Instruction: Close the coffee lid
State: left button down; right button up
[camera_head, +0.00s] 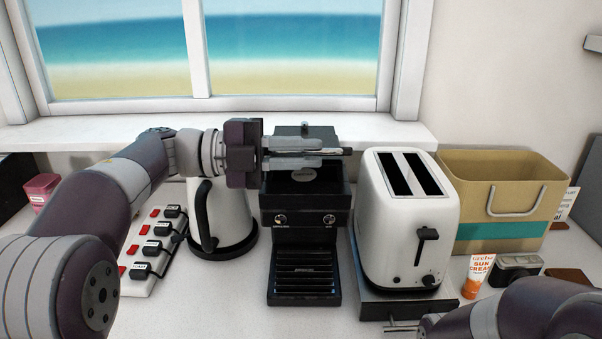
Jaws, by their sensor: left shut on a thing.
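The black coffee machine (305,222) stands on the counter below the window, with two dials on its front and a ridged drip tray at its foot. Its dark lid (318,131) is raised at the back, behind my left gripper's fingers. My left gripper (322,152) reaches in from the left over the top of the machine, fingers pointing right. It is shut on the lid; the fingers hide much of the lid and the contact. My right arm shows only in the bottom right corner, and its gripper is out of view.
A white kettle (229,222) and a power strip (150,250) with several plugs stand left of the machine. A white toaster (405,225) is close on its right. Further right are a tan basket (505,175), a sun cream tube (478,275) and a camera (515,270).

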pick_arm(q)
notch_tip(320, 180, down, 8)
jog(key=s+m+b, duration=0.1)
jog(key=m+b, duration=0.2)
jog(key=b, duration=0.7)
jog(key=shift+s+r+m, duration=0.2)
jog(key=shift+s+m, duration=0.1)
jog(key=shift+s, duration=0.05)
jog(key=c, duration=1.2)
grip_release()
jog(key=shift+a, duration=0.1)
jog(key=a+p, duration=0.1)
jog(key=a, duration=1.1)
jog(key=shift+a, duration=0.25)
